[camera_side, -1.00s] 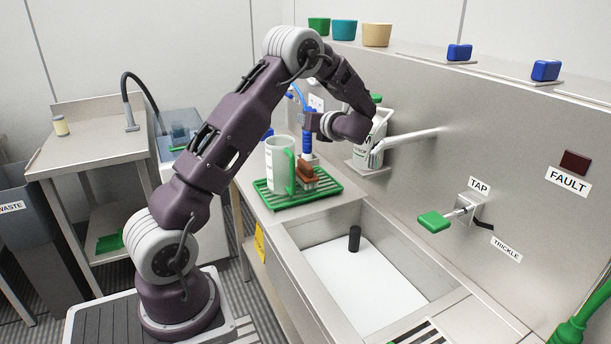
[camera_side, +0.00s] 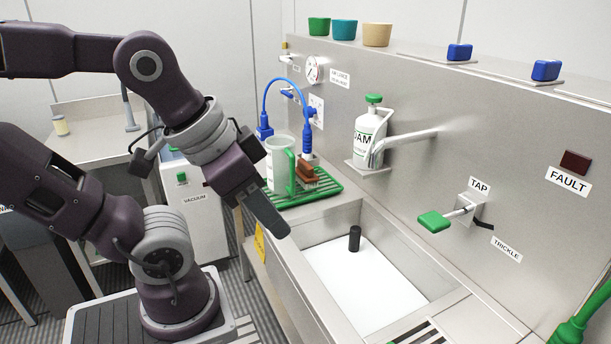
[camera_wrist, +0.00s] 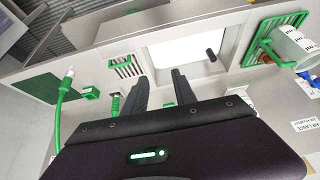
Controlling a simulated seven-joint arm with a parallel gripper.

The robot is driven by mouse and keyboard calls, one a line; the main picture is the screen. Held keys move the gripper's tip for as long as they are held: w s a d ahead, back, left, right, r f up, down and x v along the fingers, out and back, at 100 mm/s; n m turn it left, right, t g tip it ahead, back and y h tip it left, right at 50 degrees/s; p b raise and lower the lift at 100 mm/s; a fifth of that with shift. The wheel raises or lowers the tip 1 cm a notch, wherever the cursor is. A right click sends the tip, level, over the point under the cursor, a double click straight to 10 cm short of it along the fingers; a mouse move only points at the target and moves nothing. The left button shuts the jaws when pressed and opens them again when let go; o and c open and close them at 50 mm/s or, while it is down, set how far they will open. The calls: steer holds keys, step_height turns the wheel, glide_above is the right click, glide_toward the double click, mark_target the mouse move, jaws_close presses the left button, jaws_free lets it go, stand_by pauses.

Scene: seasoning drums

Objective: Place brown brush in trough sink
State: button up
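The brown brush (camera_side: 306,172) stands on the green drip rack (camera_side: 318,192) behind the sink, beside the clear jug, in the side view. My gripper (camera_side: 278,228) is left of the sink in the side view, apart from the brush. In the wrist view its two fingers (camera_wrist: 159,80) are spread with nothing between them.
The clear jug (camera_side: 276,166) with a green handle is on the rack. A blue hose (camera_side: 284,80) arches behind it. A foam bottle (camera_side: 369,132), spout (camera_side: 400,140) and green-handled tap (camera_side: 435,222) line the back wall. The sink interior is otherwise clear.

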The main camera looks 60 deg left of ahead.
mark_target(306, 163)
steer(key=w+a+f+m+g+y, duration=0.2)
steer(key=w+a+m+y, duration=0.15)
steer(key=w+a, duration=0.75)
steer(key=w+a+f+m+g+y, duration=0.15)
steer(key=w+a+m, duration=0.25)
steer(key=w+a, duration=0.7)
steer(key=w+a+f+m+y, duration=0.2)
steer(key=a+f, duration=0.3)
steer(key=a, duration=0.3)
steer(key=w+a+f+m+g+y, duration=0.1)
steer(key=w+a+f+m, duration=0.1)
steer(key=a+f+m, duration=0.3)
steer(key=w+a+f+m+g+y, duration=0.1)
steer(key=w+a+f+m+y, duration=0.1)
steer(key=a+f, duration=0.5)
steer(key=shift+w+a+f+m+y, duration=0.15)
steer(key=shift+a+m, duration=0.1)
steer(key=shift+a, duration=0.55)
steer(key=shift+w+a+m+y, duration=0.1)
steer(key=shift+a+m, duration=0.15)
steer(key=shift+a, duration=0.55)
steer(key=shift+w+a+f+m+y, duration=0.15)
steer(key=shift+a+m, duration=0.1)
steer(key=shift+a, duration=0.55)
steer(key=shift+r, duration=0.1)
jaws_close()
